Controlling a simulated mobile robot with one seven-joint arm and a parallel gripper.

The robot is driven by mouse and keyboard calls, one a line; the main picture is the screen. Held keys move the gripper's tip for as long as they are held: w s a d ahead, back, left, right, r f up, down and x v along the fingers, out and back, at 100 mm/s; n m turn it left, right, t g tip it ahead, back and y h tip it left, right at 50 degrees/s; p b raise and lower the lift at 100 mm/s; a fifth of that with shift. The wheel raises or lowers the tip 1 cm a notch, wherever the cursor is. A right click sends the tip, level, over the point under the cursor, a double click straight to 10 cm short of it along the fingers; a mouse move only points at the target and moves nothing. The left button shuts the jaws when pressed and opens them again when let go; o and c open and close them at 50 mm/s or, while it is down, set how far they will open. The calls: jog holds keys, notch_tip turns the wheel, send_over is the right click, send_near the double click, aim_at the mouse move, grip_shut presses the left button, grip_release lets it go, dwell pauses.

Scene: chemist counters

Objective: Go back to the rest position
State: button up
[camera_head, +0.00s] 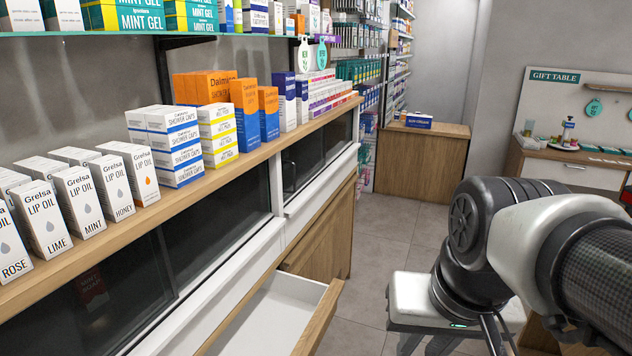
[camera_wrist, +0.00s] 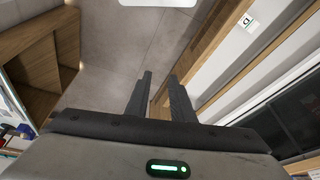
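In the wrist view my gripper (camera_wrist: 160,75) shows two dark fingers standing apart, with nothing between them. Past the fingers I see grey floor and a strip of wooden furniture. In the head view my arm reaches in from the right edge, and the pale hand (camera_head: 415,298) hangs over the aisle, right of the open drawer.
A white drawer (camera_head: 265,318) with a wooden front stands open below the left counter. The wooden shelf (camera_head: 225,165) above holds rows of boxes. A wooden counter (camera_head: 422,160) stands at the back and a gift table (camera_head: 570,175) at the right. Grey floor (camera_head: 385,225) lies clear between.

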jog(key=r, duration=0.1)
jog(key=n+t, duration=0.1)
jog(key=r, duration=0.1)
jog(key=shift+s+d+r+t, duration=0.3)
jog(key=shift+s+r+t, duration=0.05)
jog(key=shift+s+t, duration=0.05)
jog(key=shift+w, duration=0.1)
